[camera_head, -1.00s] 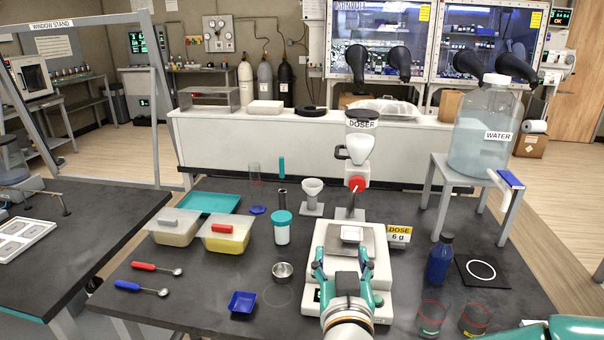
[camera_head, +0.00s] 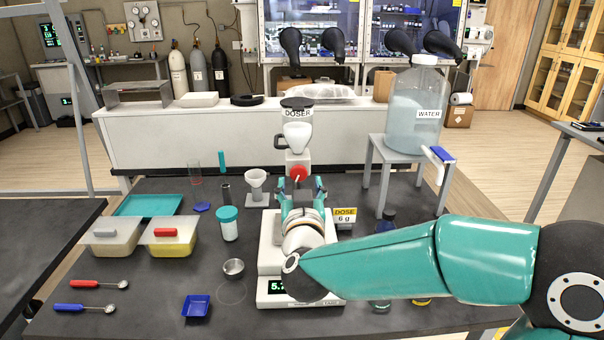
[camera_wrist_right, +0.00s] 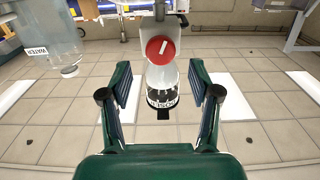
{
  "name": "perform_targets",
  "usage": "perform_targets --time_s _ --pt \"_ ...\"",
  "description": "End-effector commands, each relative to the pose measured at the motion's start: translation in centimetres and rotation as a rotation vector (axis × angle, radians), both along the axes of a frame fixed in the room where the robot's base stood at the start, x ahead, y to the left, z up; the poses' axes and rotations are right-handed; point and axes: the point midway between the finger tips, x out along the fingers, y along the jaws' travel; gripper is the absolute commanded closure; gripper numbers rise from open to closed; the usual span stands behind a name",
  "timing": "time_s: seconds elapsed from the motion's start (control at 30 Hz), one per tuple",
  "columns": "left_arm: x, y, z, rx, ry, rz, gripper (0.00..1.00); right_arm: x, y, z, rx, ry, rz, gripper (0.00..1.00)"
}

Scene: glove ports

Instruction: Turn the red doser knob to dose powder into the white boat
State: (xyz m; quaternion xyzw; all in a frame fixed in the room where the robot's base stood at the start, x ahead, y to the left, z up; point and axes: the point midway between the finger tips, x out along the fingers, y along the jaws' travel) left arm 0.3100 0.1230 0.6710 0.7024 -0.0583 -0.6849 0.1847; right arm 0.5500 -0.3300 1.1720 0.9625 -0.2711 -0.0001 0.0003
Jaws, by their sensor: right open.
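The red doser knob (camera_head: 298,173) is on the front of the doser (camera_head: 297,137), below its white body. My right gripper (camera_head: 300,185) is open and empty, its fingers on either side, just in front of and slightly below the knob. In the right wrist view, which looks inverted, the knob (camera_wrist_right: 163,50) shows between and beyond the open fingers (camera_wrist_right: 160,78); I see no contact. The white boat is hidden behind my right gripper and arm. The balance (camera_head: 267,250) shows a partly covered green reading. My left gripper is not in view.
A "DOSE 6 g" sign (camera_head: 345,214) stands right of the doser. A funnel on a stand (camera_head: 257,184) and a teal-lidded jar (camera_head: 228,224) stand left. A water carboy (camera_head: 416,110) is on a stand at right. My right arm covers the bench's right front.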

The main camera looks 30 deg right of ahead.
Motion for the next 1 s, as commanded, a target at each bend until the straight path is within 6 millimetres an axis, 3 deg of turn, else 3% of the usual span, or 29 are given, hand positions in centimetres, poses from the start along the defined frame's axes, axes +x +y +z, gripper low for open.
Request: perform_targets --time_s 0.23,0.63,0.9,1.0 --pt "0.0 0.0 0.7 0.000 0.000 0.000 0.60 2.7 -1.6 0.0 0.000 0.002 0.000 0.38" --pt "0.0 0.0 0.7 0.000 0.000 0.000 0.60 3.2 -1.9 0.0 0.000 0.000 0.002 0.39" --pt "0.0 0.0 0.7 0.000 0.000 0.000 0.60 3.2 -1.8 0.0 0.000 0.000 0.002 0.84" --pt "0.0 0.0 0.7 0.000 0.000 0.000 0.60 3.2 -1.8 0.0 0.000 0.000 0.002 0.96"
